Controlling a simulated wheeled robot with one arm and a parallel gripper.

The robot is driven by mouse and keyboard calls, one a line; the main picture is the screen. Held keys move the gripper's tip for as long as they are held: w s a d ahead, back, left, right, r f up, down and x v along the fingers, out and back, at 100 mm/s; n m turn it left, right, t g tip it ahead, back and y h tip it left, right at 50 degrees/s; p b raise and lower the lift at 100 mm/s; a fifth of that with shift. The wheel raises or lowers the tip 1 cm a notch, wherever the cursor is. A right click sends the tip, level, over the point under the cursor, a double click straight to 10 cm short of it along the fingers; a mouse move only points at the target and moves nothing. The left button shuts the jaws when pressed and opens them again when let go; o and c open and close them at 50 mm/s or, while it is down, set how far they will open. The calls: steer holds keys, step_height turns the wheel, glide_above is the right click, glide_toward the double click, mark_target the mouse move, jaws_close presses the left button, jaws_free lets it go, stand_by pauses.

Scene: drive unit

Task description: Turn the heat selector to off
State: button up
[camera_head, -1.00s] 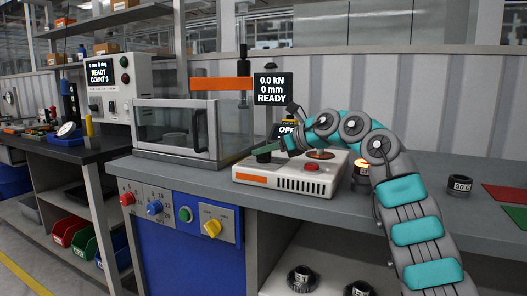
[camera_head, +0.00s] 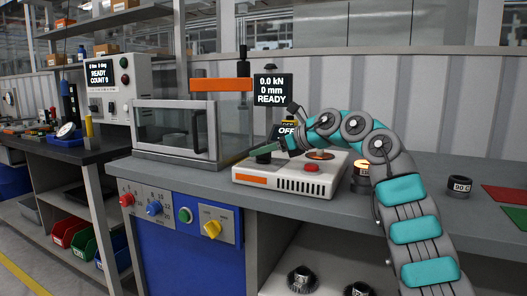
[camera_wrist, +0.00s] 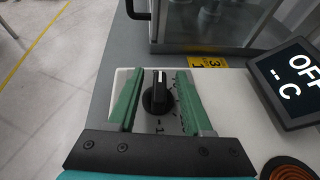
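The heat selector is a black knob (camera_wrist: 158,95) with a white pointer line, on the white heater unit (camera_head: 286,179). In the wrist view the line points toward the top of the picture, away from my gripper's base. My gripper (camera_wrist: 160,88) is open, with one green finger on each side of the knob and a visible gap on both sides. In the head view my gripper (camera_head: 270,149) is low over the left end of the heater unit, above the knob (camera_head: 263,158). The heater's display (camera_wrist: 291,78) reads OFF and -- C.
A coiled hot plate (camera_wrist: 289,170) and a red button (camera_head: 311,168) are on the heater unit. A glass-fronted chamber (camera_head: 175,133) stands close behind on the left. A dark ring with a glowing top (camera_head: 361,177) sits to the right. A press display (camera_head: 272,89) stands behind.

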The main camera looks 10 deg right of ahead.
steer(key=v, duration=0.7)
steer(key=shift+s+d+r, duration=0.2)
steer(key=shift+s+d, duration=0.05)
steer(key=shift+c, duration=0.3)
